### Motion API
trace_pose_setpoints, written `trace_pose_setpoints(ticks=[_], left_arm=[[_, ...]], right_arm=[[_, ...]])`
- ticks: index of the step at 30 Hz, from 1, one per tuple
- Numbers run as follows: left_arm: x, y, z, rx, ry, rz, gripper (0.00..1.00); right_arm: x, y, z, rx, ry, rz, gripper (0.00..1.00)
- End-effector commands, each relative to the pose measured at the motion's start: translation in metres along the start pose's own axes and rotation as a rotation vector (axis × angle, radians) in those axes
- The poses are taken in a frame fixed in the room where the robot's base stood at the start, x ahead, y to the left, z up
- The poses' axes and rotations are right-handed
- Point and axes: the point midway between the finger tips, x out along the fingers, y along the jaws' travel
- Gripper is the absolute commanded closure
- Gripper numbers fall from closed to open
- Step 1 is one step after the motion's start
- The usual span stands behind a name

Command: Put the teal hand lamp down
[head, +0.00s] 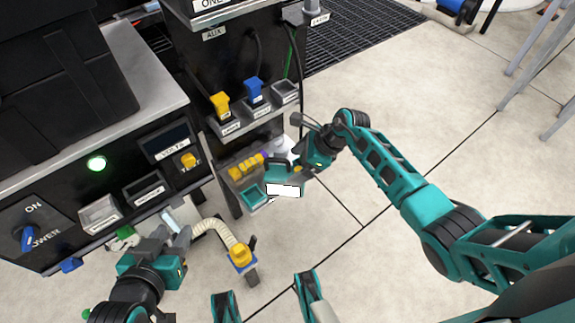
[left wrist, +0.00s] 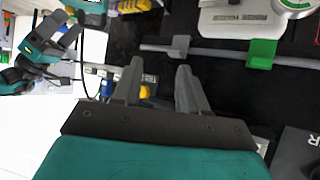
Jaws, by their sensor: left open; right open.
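My right gripper (head: 296,172) is open, right at the lamp's upper right side. The lamp hides part of its fingers, and I cannot tell whether they touch it or what supports the lamp. My left gripper (head: 168,238) is open in front of the panel at the lower left. Its two grey fingers (left wrist: 160,88) show empty in the left wrist view.
The power panel (head: 150,165) stands at the left, with a green light. Blue and yellow plugs (head: 253,90) sit on the upper shelf. A cream hose with a yellow end (head: 241,255) hangs between my grippers. The floor (head: 350,270) at the right is mostly free.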

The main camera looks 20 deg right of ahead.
Motion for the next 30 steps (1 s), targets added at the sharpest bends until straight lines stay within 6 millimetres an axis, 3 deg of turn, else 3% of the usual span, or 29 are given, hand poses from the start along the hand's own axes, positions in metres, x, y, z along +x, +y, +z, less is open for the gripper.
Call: trace_pose_setpoints(ticks=[1,3,9,14,17,20,24,30], left_arm=[[-0.004,-0.001,-0.002,0.002,-0.008,-0.004,0.57],[-0.006,-0.002,-0.001,0.003,-0.012,-0.006,0.57],[-0.011,-0.003,0.002,0.009,-0.023,-0.007,0.57],[-0.012,-0.004,0.001,0.012,-0.025,-0.007,0.57],[-0.012,-0.004,0.002,0.012,-0.025,-0.006,0.57],[-0.012,-0.004,0.002,0.011,-0.025,-0.006,0.57],[-0.012,-0.003,0.001,0.011,-0.024,-0.006,0.57],[-0.012,-0.003,0.0,0.01,-0.023,-0.005,0.57]], right_arm=[[-0.016,0.0,0.001,-0.002,0.003,-0.001,0.07],[-0.03,0.0,0.001,-0.001,0.003,-0.001,0.07],[-0.056,0.0,0.0,0.0,0.002,0.001,0.07],[-0.06,0.006,0.007,0.027,-0.044,0.003,0.07],[-0.056,0.018,0.028,0.111,-0.169,0.006,0.07],[-0.057,0.035,0.06,0.27,-0.369,0.018,0.07],[-0.076,0.051,0.101,0.583,-0.674,0.061,0.07],[-0.116,0.055,0.123,1.114,-1.045,0.172,0.07]])
